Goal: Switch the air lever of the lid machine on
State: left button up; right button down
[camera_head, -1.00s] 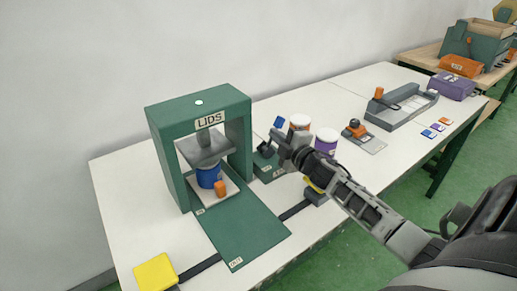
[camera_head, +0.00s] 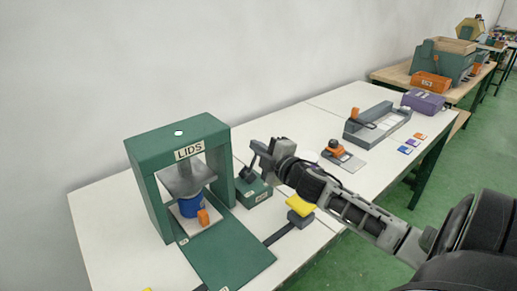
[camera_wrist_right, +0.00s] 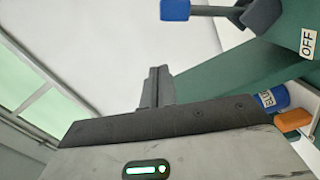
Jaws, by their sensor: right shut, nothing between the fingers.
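The green lid machine (camera_head: 178,140), labelled LIDS, stands at the left of the table. A blue can (camera_head: 192,206) is under its press, with an orange piece (camera_head: 203,216) in front. The green air-lever box (camera_head: 252,194) stands just right of the machine. In the right wrist view the lever's blue handle (camera_wrist_right: 175,10) is at the top, beyond my fingers and apart from them; an OFF label (camera_wrist_right: 308,43) shows at right. My right gripper (camera_head: 262,150) is above the lever box, shut and empty, also seen in the wrist view (camera_wrist_right: 157,88). It hides the lever handle in the head view. My left gripper is out of view.
A yellow pad (camera_head: 301,203) on a dark block sits at the table's front, close below my right arm. An orange-topped device (camera_head: 336,148), a grey tray (camera_head: 375,125) and a purple box (camera_head: 423,102) stand farther right. The wall is close behind.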

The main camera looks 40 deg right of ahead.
jog(key=s+a+r, duration=0.6)
jog(key=s+a, duration=0.1)
jog(key=s, duration=0.1)
jog(key=shift+s+r, duration=0.25)
jog(key=shift+s, duration=0.05)
dwell(0.3)
